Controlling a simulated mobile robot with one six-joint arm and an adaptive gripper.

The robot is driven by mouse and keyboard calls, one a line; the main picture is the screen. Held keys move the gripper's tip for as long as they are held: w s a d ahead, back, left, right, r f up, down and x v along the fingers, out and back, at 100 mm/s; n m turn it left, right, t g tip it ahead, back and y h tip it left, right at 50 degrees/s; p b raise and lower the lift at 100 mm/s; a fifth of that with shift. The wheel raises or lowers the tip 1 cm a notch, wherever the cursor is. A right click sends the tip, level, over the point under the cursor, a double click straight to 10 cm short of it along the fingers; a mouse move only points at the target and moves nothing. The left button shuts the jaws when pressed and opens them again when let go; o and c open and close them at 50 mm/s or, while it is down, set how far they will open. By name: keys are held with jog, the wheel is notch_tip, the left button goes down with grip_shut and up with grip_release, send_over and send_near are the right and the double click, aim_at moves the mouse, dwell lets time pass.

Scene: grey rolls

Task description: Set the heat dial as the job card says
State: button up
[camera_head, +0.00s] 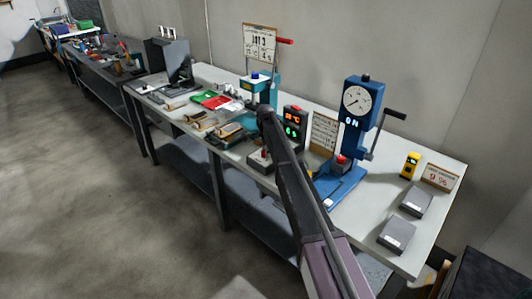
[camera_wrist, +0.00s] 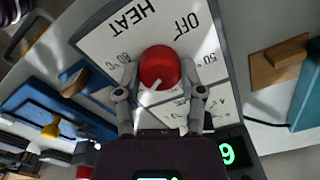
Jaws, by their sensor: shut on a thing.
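The heat dial (camera_wrist: 158,66) is a red round knob with a white pointer, on a pale panel (camera_wrist: 98,40) marked HEAT, OFF, 50 and 80 °C. The panel reads upside down in the wrist view. The pointer aims toward the bottom of that view, slightly left. My gripper (camera_wrist: 159,76) is shut on the dial, one finger on each side. The lower scale marks are partly hidden by the fingers. In the head view, a card (camera_head: 324,132) with small lines of writing stands behind the dial area; its text is too small to read.
A display box (camera_head: 293,125) with red and green digits stands beside the card. A blue press (camera_head: 358,130) with a gauge stands to the right. A teal press (camera_head: 258,85) is behind my arm. Grey boxes (camera_head: 397,235) lie at the bench's right end.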

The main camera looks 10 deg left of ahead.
jog(key=shift+s, duration=0.2)
jog(key=o, duration=1.1)
jog(key=shift+o, duration=0.3)
jog(key=shift+w, duration=0.1)
jog(key=shift+r, duration=0.15)
